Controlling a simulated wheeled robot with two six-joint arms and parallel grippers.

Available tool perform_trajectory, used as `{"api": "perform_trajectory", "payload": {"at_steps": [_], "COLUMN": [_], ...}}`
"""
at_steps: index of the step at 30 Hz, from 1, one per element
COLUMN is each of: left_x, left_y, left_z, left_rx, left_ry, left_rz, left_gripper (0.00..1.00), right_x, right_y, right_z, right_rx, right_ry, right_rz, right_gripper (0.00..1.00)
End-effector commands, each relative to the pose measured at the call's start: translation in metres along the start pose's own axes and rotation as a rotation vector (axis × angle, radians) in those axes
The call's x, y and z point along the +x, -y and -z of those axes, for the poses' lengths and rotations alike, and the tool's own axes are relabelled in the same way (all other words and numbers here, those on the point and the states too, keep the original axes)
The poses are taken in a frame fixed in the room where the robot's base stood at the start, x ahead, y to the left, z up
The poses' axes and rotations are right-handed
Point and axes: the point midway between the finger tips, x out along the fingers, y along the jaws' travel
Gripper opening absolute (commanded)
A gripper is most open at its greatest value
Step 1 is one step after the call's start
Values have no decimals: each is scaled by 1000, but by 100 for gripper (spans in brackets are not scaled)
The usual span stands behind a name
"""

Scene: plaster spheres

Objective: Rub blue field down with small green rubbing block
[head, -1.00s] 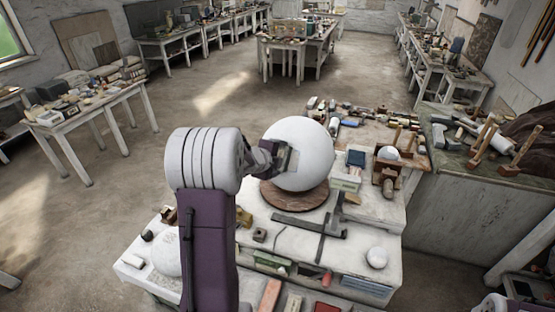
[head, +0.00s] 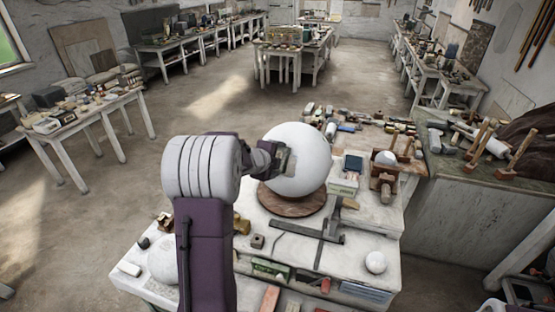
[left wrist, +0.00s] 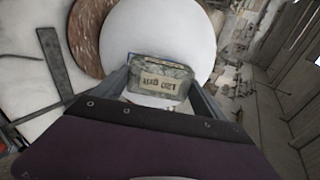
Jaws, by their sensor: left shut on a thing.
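A large white plaster sphere (head: 300,150) rests on a round brown turntable (head: 290,203) on the workbench. My left gripper (head: 277,158) is at the left side of the sphere. In the left wrist view it is shut on a small grey-green rubbing block (left wrist: 158,78) with a pale label that seems to read "120 grit". The block lies against or very close to the sphere (left wrist: 170,30); contact cannot be told for certain. The block's far face is hidden. My right gripper is not in view.
A dark metal square (head: 318,236) lies in front of the turntable. A small white ball (head: 376,262) sits at the bench's right front. Mallets and tools crowd the back and right. A dark blue-topped box (head: 353,163) stands right of the sphere.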

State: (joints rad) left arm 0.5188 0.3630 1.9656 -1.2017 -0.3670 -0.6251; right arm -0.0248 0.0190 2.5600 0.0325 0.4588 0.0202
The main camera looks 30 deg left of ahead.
Motion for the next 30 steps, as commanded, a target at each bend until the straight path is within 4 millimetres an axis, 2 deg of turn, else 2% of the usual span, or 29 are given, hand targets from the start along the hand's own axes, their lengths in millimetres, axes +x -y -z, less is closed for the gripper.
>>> {"api": "perform_trajectory", "payload": {"at_steps": [1,8,15,23,30], "left_x": [2,1,1,-1,-3], "left_y": [-6,-9,-28,-25,-5], "left_z": [0,0,0,0,0], "left_rx": [0,0,0,0,1], "left_ry": [0,-1,0,0,-1], "left_rz": [1,1,1,1,1], "left_gripper": [29,29,29,29,29], "right_x": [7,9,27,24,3], "right_y": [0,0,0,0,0], "right_z": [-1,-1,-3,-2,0], "right_rx": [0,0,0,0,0], "right_ry": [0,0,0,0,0], "right_rz": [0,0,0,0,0], "right_gripper": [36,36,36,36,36]}}
